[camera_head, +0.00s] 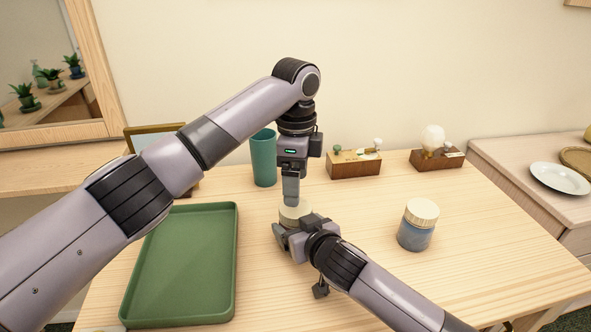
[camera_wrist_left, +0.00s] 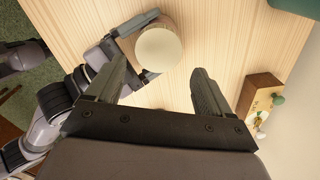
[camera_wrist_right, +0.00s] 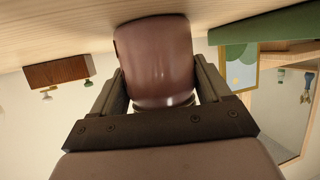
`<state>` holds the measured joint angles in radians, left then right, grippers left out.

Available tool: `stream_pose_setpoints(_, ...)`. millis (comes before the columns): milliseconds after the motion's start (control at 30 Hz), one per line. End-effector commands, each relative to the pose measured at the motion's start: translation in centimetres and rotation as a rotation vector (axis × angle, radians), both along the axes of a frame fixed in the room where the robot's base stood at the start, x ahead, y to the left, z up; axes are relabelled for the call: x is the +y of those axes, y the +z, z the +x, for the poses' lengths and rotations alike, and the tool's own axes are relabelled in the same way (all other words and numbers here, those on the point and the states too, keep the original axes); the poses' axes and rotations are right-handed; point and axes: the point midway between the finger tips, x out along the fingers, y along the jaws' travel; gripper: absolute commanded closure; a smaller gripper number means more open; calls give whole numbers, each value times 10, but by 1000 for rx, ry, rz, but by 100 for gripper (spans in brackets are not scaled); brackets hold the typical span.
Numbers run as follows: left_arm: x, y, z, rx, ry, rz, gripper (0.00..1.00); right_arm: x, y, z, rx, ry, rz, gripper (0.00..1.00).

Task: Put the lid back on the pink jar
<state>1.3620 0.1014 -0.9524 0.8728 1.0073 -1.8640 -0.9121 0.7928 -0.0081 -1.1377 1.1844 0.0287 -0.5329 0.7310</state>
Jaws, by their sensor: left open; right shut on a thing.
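The pink jar (camera_wrist_right: 155,50) stands upright between the fingers of my right gripper (camera_wrist_right: 158,78), which is shut on its sides. A round cream lid (camera_wrist_left: 159,52) covers the jar's top in the left wrist view; it also shows in the head view (camera_head: 293,211). I cannot tell how firmly it is seated. My left gripper (camera_head: 291,198) points down just above the lid, and its fingers are spread and empty in the left wrist view (camera_wrist_left: 160,85). Most of the jar's body is hidden behind my right gripper in the head view.
A blue jar with a cream lid (camera_head: 416,232) stands to the right. A green tray (camera_head: 180,265) lies on the left. The table's front right is clear.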

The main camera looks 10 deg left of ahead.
Motion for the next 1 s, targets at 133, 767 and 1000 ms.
stream_pose_setpoints(133, 0, 2, 0, 0, 233, 0, 18, 0, 0, 0, 1, -1, -1, 100)
stream_pose_setpoints(767, 0, 9, -1, 0, 1229, 0, 18, 0, 0, 0, 1, -1, -1, 100)
stream_pose_setpoints(1000, 0, 12, -1, 0, 1608, 0, 18, 0, 0, 0, 0, -1, 0, 100)
